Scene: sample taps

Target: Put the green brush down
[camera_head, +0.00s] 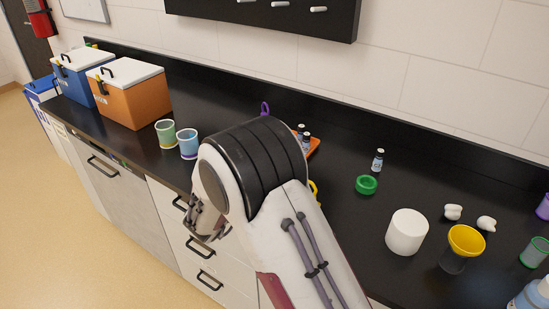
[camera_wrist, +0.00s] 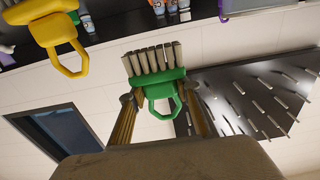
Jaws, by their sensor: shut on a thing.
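The green brush (camera_wrist: 163,76) shows in the wrist view, with a row of pale bristles and a green loop handle. It sits between the two fingers of my gripper (camera_wrist: 160,92), which are shut on it. It is held in the air, with the wall and peg board behind it in that view. In the head view my arm covers the middle of the counter, and I cannot make out the brush there.
The black counter (camera_head: 340,215) holds a white cylinder (camera_head: 406,232), a yellow funnel (camera_head: 466,240), a green ring (camera_head: 366,185), two cups (camera_head: 188,144) and an orange cooler (camera_head: 135,95). A yellow loop-handled item (camera_wrist: 50,27) shows in the wrist view. A black peg board (camera_head: 270,14) hangs on the wall.

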